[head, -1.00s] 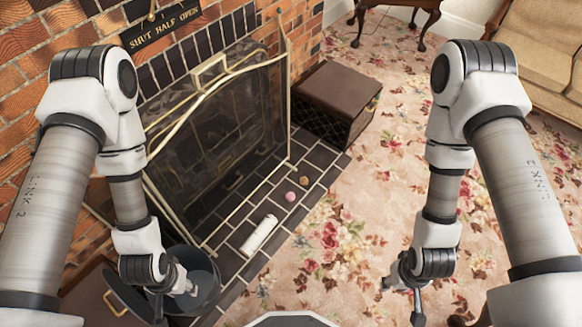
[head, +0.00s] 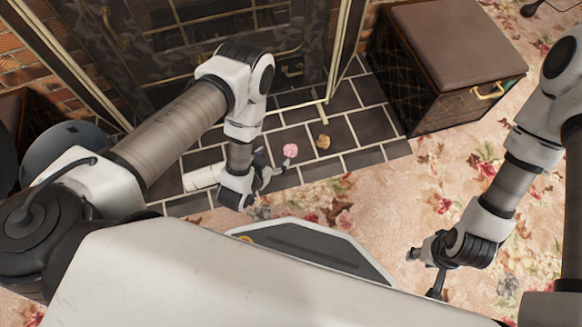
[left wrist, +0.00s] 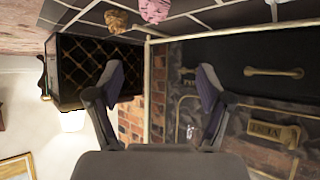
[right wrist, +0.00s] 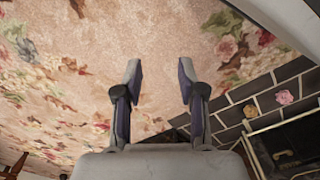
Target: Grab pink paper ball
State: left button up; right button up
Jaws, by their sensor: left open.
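The pink paper ball (head: 290,150) lies on the dark hearth tiles in the head view. It also shows at the top of the left wrist view (left wrist: 155,10) and at the right of the right wrist view (right wrist: 284,97). My left gripper (head: 272,172) is open and empty, close beside the ball on its left and near side; I cannot tell if they touch. In the left wrist view its fingers (left wrist: 160,85) are apart with nothing between them. My right gripper (head: 424,270) is over the carpet, away from the ball; its fingers (right wrist: 158,85) are apart and empty.
A brown crumpled ball (head: 323,142) lies just right of the pink one. A white cylinder (head: 203,176) lies left of my left gripper. The fire screen (head: 343,50) stands behind, and a box with a brown lid (head: 450,45) stands right. Floral carpet (head: 400,185) is clear in front.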

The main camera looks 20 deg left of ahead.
pick_arm(q)
jog(key=t+b, duration=0.1)
jog(key=b, duration=0.2)
send_near(289, 151)
jog(key=shift+w+d+f, duration=0.15)
jog(key=shift+w+f, duration=0.4)
jog(key=shift+f, duration=0.35)
jog(key=shift+t, duration=0.3)
jog(key=b+x, duration=0.5)
jog(key=x, duration=0.2)
jog(key=shift+w+b, duration=0.35)
jog(key=shift+w, duration=0.05)
jog(key=shift+r, duration=0.15)
jog(key=c, duration=0.8)
pick_arm(e)
notch_tip(289, 151, down, 12)
jog(key=w, duration=0.1)
